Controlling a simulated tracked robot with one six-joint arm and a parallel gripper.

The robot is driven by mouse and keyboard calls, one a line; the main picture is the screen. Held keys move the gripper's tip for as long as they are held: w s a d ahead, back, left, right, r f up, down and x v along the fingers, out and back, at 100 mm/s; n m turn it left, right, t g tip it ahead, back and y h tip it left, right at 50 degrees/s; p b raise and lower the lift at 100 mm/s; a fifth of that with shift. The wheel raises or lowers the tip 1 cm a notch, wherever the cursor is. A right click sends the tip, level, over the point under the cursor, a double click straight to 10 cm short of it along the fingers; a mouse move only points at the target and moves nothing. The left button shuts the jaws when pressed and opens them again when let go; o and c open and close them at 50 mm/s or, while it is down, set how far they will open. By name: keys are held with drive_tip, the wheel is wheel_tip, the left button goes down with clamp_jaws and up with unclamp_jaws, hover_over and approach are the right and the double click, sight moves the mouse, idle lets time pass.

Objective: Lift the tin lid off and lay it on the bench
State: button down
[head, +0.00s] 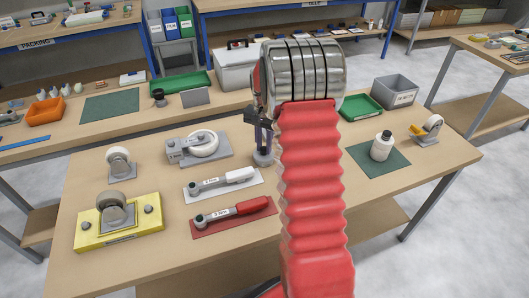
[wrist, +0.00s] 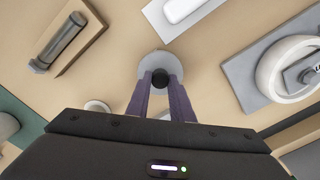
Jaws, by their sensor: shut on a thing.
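A small grey tin (head: 262,158) stands on the bench (head: 330,205), partly hidden by my fingers and arm. In the wrist view its round grey lid (wrist: 146,66) has a dark knob on top. My gripper (wrist: 160,82) points down with its two purple fingers shut on the knob; in the head view the gripper (head: 263,150) is right above the tin. I cannot tell whether the lid sits on the tin or is slightly raised.
A castor on a grey plate (head: 222,158) lies left of the tin. White (head: 240,175) and red (head: 252,207) wrenches lie nearer. Bare bench lies at the front right.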

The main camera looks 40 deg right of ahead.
sight(264, 147)
wheel_tip(264, 147, up, 10)
idle(0.7)
idle(0.4)
drive_tip(key=a+f+n, duration=0.2)
drive_tip(key=a+n, duration=0.2)
drive_tip(key=a, duration=0.5)
drive_tip(key=a+f+n, duration=0.2)
drive_tip(key=a+n, duration=0.2)
drive_tip(key=a, duration=0.5)
drive_tip(key=w+a+f+n, duration=0.1)
drive_tip(key=a+n, duration=0.3)
drive_tip(key=a, duration=0.5)
drive_tip(key=shift+a+f, duration=0.1)
drive_tip(key=shift+f, duration=0.45)
drive_tip(key=shift+s, duration=0.1)
